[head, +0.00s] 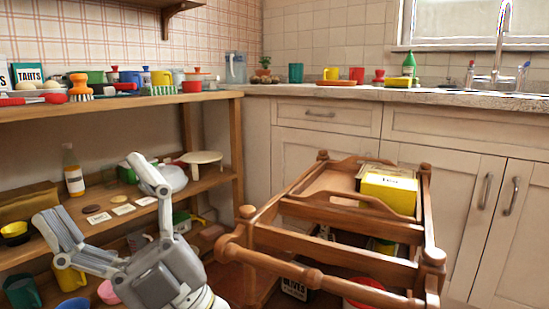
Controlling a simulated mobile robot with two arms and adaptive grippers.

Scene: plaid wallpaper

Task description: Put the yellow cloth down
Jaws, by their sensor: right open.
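My right gripper (92,190) is in the lower left, in front of the wooden shelves. Its two grey fingers are spread wide and I see nothing held between them. I cannot make out a yellow cloth for sure. A small flat yellow piece (397,82) lies on the stone counter by a green bottle (408,64); it looks more like a sponge, and it is far from the gripper. My left gripper is not in view.
A wooden cart (336,215) stands right of the gripper, with a yellow box (388,191) on top. The shelf top (100,107) is crowded with brushes and cups. A bottle (73,172) and small items fill the lower shelves. A sink tap (499,45) is at the right.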

